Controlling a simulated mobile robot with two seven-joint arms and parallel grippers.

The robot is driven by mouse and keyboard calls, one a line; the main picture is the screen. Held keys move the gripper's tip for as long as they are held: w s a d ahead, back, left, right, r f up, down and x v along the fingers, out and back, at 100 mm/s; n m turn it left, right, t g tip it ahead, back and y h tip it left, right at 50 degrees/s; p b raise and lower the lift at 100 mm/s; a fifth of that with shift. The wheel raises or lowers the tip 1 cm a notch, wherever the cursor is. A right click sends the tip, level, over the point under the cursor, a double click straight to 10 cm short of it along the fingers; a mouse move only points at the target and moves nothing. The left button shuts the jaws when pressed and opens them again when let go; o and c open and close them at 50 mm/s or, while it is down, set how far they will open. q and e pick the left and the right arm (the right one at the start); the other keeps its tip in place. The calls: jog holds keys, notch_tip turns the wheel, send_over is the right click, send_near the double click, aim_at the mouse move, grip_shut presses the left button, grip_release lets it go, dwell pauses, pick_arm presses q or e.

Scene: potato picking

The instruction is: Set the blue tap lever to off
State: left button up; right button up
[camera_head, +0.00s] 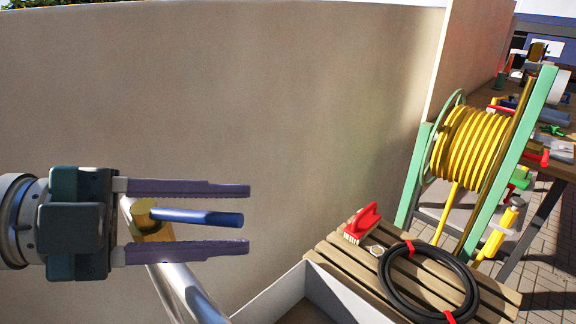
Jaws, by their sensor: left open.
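The blue tap lever (197,216) points to the right from a brass tap body (150,220) on a shiny metal pipe (187,292). My left gripper (249,219) comes in from the left and is open. One finger shows above the lever and the other below it, with a visible gap on both sides. The lever's tip ends just short of the fingertips. I cannot tell the exact depth between fingers and lever. My right gripper is not in view.
A plain beige wall (290,120) stands behind. At the lower right, a slatted wooden bench (335,257) holds a red brush (362,222) and a coiled black hose (385,283). A yellow hose reel (468,145) stands behind it. A white-walled box (340,292) is at the bottom.

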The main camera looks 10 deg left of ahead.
pick_arm(q)
jog(key=shift+x, duration=1.7)
grip_shut()
